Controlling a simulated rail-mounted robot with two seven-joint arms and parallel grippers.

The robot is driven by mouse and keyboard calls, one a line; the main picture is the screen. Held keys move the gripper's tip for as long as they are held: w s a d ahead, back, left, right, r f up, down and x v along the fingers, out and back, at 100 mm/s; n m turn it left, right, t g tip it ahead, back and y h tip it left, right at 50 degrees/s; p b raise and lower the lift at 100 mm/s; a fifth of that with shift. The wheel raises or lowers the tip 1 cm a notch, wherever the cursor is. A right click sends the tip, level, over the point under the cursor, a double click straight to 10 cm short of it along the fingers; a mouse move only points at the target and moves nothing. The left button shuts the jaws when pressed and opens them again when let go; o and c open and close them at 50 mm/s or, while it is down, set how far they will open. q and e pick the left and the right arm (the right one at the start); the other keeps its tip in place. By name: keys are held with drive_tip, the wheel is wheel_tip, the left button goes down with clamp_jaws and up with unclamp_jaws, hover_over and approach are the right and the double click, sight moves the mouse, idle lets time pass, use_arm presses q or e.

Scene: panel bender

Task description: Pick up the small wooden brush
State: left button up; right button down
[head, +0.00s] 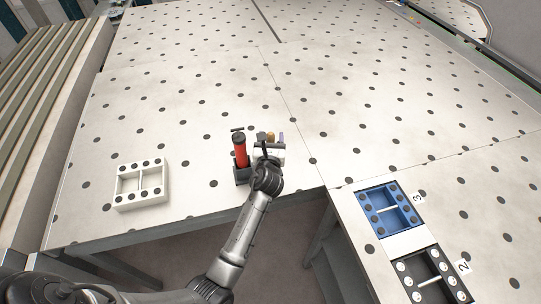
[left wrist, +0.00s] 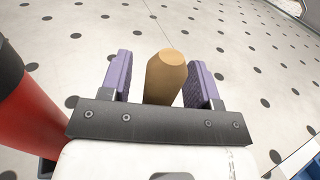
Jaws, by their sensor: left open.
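The small wooden brush shows its tan wooden handle (left wrist: 165,80) in the left wrist view, standing up between the two purple fingers of my left gripper (left wrist: 160,66). The fingers are open, with a narrow gap on each side of the handle. In the head view, a small tan bit of the handle (head: 270,136) shows by my left gripper (head: 272,138); the wrist hides most of it. The brush's lower part is hidden. My right gripper is not in view.
A red cylinder with a black top (head: 240,152) stands just left of my left gripper, in a dark holder (head: 241,176). A white frame (head: 118,198) lies at the left. Blue (head: 417,219) and black (head: 437,252) frames lie at the right. The perforated table (head: 190,110) behind is clear.

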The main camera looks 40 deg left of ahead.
use_arm(q)
drive_tip(key=shift+w+a, duration=0.1)
drive_tip(key=shift+w, duration=0.05)
drive_tip(key=shift+c, duration=0.2)
drive_tip(key=c, duration=1)
